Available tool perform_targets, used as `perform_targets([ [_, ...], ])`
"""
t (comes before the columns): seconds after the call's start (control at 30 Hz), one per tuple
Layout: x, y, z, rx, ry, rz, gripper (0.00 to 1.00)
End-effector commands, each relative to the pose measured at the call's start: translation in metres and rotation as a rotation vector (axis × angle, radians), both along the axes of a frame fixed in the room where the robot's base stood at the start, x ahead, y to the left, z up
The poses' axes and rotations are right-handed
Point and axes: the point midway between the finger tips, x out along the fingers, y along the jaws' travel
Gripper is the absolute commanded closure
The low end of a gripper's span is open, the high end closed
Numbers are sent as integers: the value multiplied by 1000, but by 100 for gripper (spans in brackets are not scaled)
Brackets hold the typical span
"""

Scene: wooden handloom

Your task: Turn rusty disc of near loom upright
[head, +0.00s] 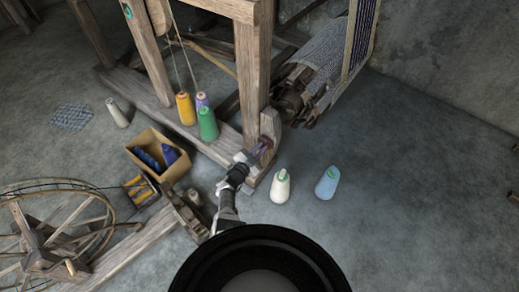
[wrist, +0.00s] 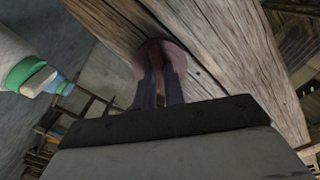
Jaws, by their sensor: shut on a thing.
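The rusty disc (wrist: 152,46) is a reddish-brown round piece on the face of a weathered wooden post (wrist: 235,50) in the wrist view. My gripper (wrist: 163,72) reaches up to it, with its two dark fingers close together and shut on the disc. The fingers hide the disc's middle and lower part. In the head view my gripper (head: 264,148) is at the short wooden upright (head: 270,128) at the foot of the loom (head: 252,80). I cannot make out the disc clearly there.
Yellow (head: 185,109) and green (head: 208,124) cones stand by the loom. A cardboard box (head: 170,172) and spinning wheel (head: 45,245) lie left. Floor at right is clear.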

Motion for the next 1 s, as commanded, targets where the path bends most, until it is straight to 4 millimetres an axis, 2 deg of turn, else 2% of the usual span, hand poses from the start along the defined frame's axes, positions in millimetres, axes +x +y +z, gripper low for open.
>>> perform_targets([
  [0.5,-1,0,0,-358,260,-2,100],
  [1.0,-1,0,0,-497,362,-1,100],
])
